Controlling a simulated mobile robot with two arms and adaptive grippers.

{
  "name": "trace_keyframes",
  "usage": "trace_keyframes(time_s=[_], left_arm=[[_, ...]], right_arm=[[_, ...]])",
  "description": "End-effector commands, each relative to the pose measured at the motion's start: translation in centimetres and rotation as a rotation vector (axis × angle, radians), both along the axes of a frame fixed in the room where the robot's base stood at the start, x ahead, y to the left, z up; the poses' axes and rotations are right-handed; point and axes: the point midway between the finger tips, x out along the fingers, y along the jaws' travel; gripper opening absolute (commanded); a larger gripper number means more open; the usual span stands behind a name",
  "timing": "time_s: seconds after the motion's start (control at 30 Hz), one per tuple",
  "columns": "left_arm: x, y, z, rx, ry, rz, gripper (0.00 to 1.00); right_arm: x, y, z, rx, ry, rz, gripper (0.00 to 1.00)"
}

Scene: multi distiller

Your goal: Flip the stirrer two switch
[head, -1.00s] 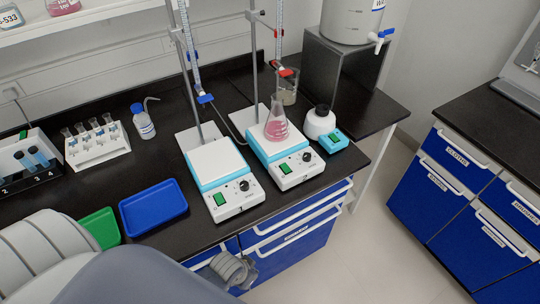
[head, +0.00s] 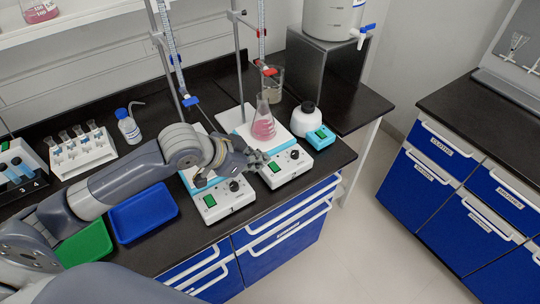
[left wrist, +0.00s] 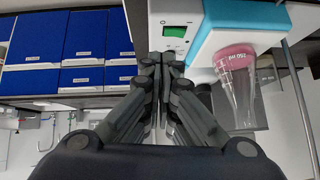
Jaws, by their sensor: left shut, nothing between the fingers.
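Two white and light-blue stirrers stand side by side on the black bench. The right stirrer (head: 283,172) carries a conical flask of pink liquid (head: 263,127). Its green switch (head: 274,167) is on the front panel, left of a black knob (head: 294,154). My left gripper (head: 262,160) is shut and empty, with its tips close to this switch. In the left wrist view the picture is inverted, and the green switch (left wrist: 175,31) shows just beyond the closed fingertips (left wrist: 166,57). Contact cannot be told. The left stirrer (head: 225,205) is partly hidden by my arm. My right gripper is out of view.
Burette stands rise behind the stirrers. A white round bottle (head: 305,118) and a small blue device (head: 321,137) stand right of the flask. A blue tray (head: 144,212) and a green tray (head: 86,246) lie under and beside my left arm.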

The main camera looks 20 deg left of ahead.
Motion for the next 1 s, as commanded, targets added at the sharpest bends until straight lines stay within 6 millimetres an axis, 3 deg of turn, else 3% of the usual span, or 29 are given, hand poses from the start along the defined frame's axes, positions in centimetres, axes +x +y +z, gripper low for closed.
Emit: trace_keyframes(time_s=[0.1,0.33,0.77,1.0], left_arm=[[1.1,1.3,2.4,0.006,-0.019,-0.007,0.00],[1.6,2.3,4.1,0.001,-0.027,-0.007,0.00],[1.9,2.1,4.0,-0.001,-0.026,-0.008,0.00],[4.0,0.7,1.7,-0.005,-0.023,-0.006,0.00]], right_arm=[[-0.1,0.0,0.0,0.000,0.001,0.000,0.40],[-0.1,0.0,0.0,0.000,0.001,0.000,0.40],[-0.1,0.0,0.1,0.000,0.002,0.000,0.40],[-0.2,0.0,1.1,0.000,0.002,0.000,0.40]])
